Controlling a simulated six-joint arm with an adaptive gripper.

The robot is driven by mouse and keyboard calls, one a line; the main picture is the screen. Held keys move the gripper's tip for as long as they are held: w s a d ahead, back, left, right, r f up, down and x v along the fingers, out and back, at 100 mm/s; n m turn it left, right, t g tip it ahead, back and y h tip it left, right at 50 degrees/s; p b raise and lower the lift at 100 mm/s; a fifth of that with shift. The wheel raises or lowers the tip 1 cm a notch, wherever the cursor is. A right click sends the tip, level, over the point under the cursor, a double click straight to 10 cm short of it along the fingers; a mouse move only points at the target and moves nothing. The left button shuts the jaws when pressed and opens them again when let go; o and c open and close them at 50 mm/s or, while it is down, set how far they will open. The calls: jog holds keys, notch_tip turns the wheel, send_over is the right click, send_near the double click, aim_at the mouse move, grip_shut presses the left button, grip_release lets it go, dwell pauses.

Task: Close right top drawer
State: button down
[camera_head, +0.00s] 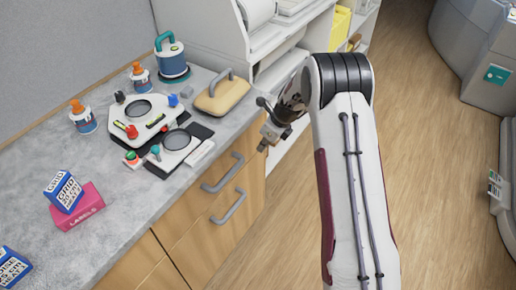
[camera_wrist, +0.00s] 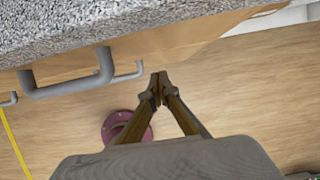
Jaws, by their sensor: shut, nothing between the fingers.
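The right top drawer (camera_head: 205,200) is part of the wooden cabinet under the grey counter, with a grey bar handle (camera_head: 223,175). A second grey handle (camera_head: 230,207) is below it. In the head view the drawer front looks about level with the cabinet, and I see no clear gap. In the wrist view the upper handle (camera_wrist: 70,86) is to the left of my gripper (camera_wrist: 158,84). My gripper is shut and empty, its tips together in front of the cabinet and apart from the handle. It also shows in the head view (camera_head: 264,147), near the counter's right corner.
The counter (camera_head: 120,200) holds a tan case (camera_head: 222,96), a blue-and-white canister (camera_head: 171,58), orange-capped bottles (camera_head: 82,117), a tray with tools (camera_head: 148,118) and a pink labels box (camera_head: 80,208). White shelving (camera_head: 205,30) stands behind. The wooden floor (camera_head: 430,150) to the right is clear.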

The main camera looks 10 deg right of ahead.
jog(key=v, duration=0.6)
jog(key=shift+r, duration=0.35)
jog(key=shift+s+d, duration=0.1)
jog(key=shift+s, duration=0.05)
dwell(0.3)
jog(key=s+n+g, duration=0.2)
jog(key=s+n, duration=0.7)
jog(key=n, duration=0.1)
jog(key=s+r+n+t+h, duration=0.1)
jog(key=s+r+n+t, duration=0.1)
jog(key=s+r+n, duration=0.6)
jog(key=s+a+r+n+t+h, duration=0.1)
jog(key=s+r+n+t+h, duration=0.1)
jog(key=s+r+n, duration=0.7)
jog(key=shift+s+r, duration=2.05)
jog(key=shift+s, duration=1.6)
jog(key=shift+s+r, duration=2.1)
jog(key=shift+s, duration=1.6)
